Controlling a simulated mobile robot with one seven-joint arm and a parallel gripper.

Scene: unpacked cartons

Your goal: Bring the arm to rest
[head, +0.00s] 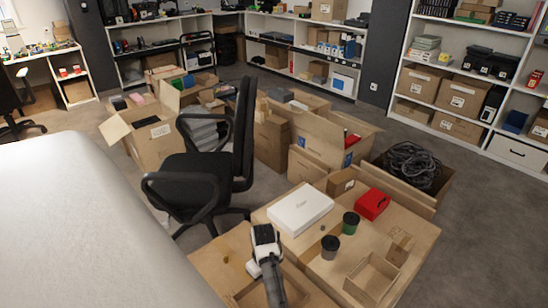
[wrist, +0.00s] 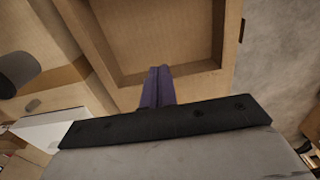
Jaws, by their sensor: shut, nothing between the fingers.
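My gripper (wrist: 158,74) shows in the wrist view as two purple fingers pressed together, with nothing between them. They point toward an open cardboard-coloured tray (wrist: 228,45) and lie over its near edge in that view. I cannot tell how high above it they are. In the head view my white and black arm end hangs over the front of the low wooden-coloured surface (head: 318,268), and the fingers are hidden there.
A white box (head: 300,209), two dark cups (head: 350,222) (head: 330,247), a red box (head: 371,204) and a small open box (head: 371,279) are close by. An office chair (head: 205,165) stands behind. Open cartons (head: 155,140) crowd the middle. The right floor (head: 480,215) is clear.

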